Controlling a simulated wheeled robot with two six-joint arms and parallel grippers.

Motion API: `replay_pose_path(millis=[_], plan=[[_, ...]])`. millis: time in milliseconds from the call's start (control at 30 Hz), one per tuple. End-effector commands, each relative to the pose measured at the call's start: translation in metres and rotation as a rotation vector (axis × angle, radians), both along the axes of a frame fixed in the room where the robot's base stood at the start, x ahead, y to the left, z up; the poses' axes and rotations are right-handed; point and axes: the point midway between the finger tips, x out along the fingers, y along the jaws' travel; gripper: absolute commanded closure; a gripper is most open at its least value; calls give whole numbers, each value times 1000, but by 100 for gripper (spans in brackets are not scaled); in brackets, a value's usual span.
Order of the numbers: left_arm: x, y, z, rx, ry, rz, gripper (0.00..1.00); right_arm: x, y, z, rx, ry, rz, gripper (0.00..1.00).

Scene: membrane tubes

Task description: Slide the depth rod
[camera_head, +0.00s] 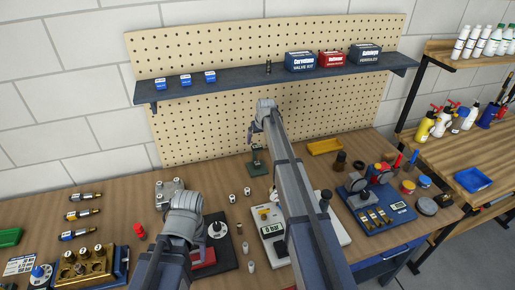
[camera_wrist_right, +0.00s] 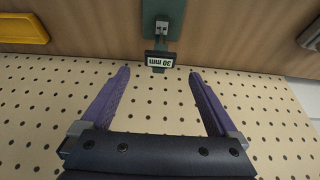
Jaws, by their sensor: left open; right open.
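The depth gauge has a dark green base (camera_head: 258,169) and stands at the back of the bench in the head view. In the right wrist view its green part (camera_wrist_right: 165,14) carries a small metal piece and a black block with a white "30 mm" label (camera_wrist_right: 160,62), upside down. I cannot tell the rod apart clearly. My right gripper (camera_wrist_right: 160,82) is open and empty, its purple fingers either side of the label and apart from it. In the head view my right gripper (camera_head: 251,133) is mostly hidden by its wrist, above the gauge. My left gripper (camera_head: 201,247) is largely hidden by its arm, low over the bench.
A yellow tray (camera_head: 324,147) lies right of the gauge. A shelf (camera_head: 240,82) with boxes crosses the pegboard behind. A white scale (camera_head: 270,222), a blue instrument base (camera_head: 376,213) and a gold tube block (camera_head: 84,268) stand nearer. Small white vials stand between.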

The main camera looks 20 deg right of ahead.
Motion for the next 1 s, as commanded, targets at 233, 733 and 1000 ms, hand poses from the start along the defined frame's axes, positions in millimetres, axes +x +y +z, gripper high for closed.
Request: replay_pose_path(millis=[233, 733, 1000], plan=[[0, 0, -38, 1, 0, -4, 50, 14, 1, -38, 0, 0, 0, 5], [0, 0, -49, 1, 0, -2, 50, 20, 1, -49, 0, 0, 0, 8], [0, 0, -49, 1, 0, -2, 50, 20, 1, -49, 0, 0, 0, 39]])
